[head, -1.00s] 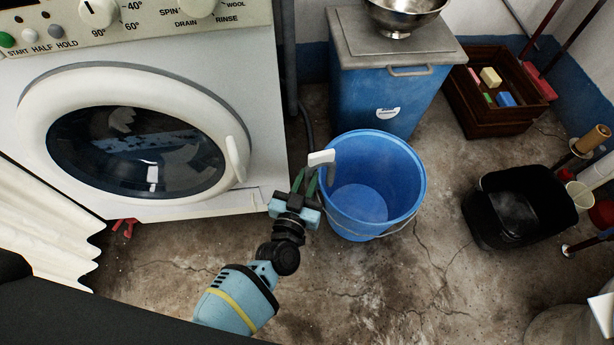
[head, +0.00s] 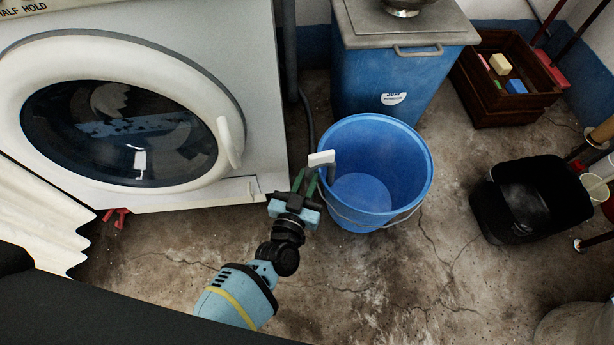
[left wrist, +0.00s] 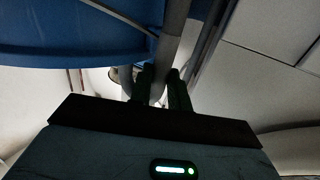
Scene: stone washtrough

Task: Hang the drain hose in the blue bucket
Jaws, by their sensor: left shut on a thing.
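The blue bucket (head: 399,190) stands on the floor right of the washing machine. The drain hose (head: 306,118) comes down from behind the machine. Its pale hooked end (head: 321,158) is at the bucket's left rim, with a grey tip pointing down on the bucket's inner side. I cannot tell whether the hook rests on the rim. My left gripper (head: 307,182) is shut on the hose just outside the bucket's left side. In the left wrist view the grey hose (left wrist: 174,32) stands between the fingers (left wrist: 160,88), beside the blue bucket (left wrist: 60,35). My right gripper is not in view.
The washing machine (head: 225,90) is close on the left. A blue bin (head: 385,85) with a grey lid stands behind the bucket. A black bucket (head: 530,195) and a wooden crate (head: 510,100) are at right. Floor in front of the blue bucket is clear.

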